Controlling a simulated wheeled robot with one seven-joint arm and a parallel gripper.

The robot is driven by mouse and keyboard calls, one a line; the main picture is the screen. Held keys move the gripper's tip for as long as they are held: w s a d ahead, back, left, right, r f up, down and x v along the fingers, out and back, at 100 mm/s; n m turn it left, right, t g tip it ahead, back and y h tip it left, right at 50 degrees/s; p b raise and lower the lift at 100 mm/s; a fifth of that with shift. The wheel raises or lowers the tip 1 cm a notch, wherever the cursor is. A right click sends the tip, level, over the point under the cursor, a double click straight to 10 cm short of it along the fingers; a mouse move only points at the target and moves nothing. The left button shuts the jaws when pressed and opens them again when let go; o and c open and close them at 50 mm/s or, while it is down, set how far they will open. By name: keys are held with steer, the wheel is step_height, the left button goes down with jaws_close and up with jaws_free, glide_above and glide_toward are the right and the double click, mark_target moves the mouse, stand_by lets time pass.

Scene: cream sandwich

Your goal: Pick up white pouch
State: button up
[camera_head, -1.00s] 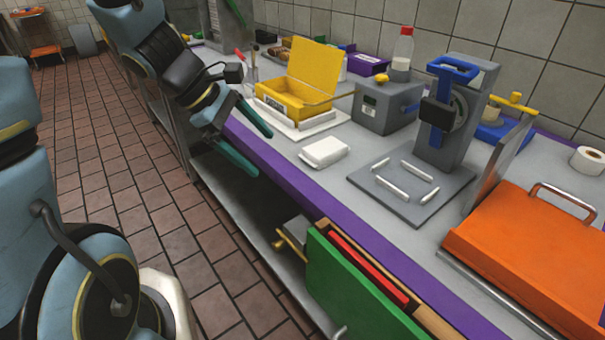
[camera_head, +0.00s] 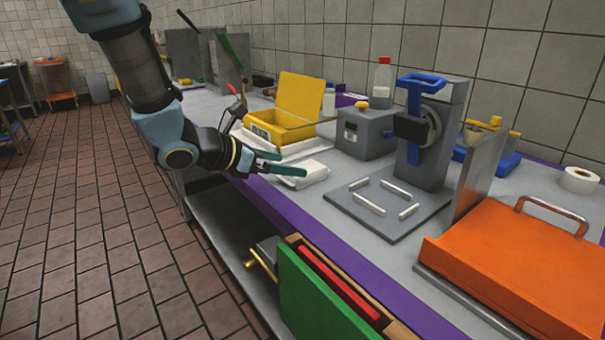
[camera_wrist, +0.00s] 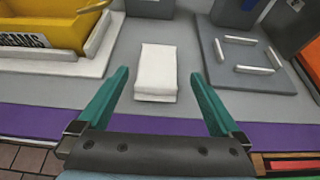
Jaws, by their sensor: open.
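The white pouch (camera_head: 306,174) lies flat on the grey counter near its purple front edge, in front of the yellow box. In the head view my gripper's fingers partly cover it. In the wrist view the pouch (camera_wrist: 157,72) lies lengthwise ahead, between the lines of the two green fingers. My gripper (camera_wrist: 160,85) is open and empty, its fingers spread wider than the pouch. In the head view my gripper (camera_head: 280,163) is at the counter's front edge, beside the pouch. I cannot tell whether a finger touches it.
A yellow open box (camera_head: 280,128) on a white tray stands behind the pouch. A grey plate with white bars (camera_head: 385,208) and a blue-handled press (camera_head: 428,140) stand to the right. An orange case (camera_head: 515,260) is further right. Bare counter surrounds the pouch.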

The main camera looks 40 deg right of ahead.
steer(key=shift+p+x, duration=0.7)
steer(key=shift+x, duration=2)
steer(key=shift+w+a+f, duration=0.1)
steer(key=shift+f, duration=0.05)
steer(key=shift+c, duration=0.2)
steer(key=c, duration=1.1)
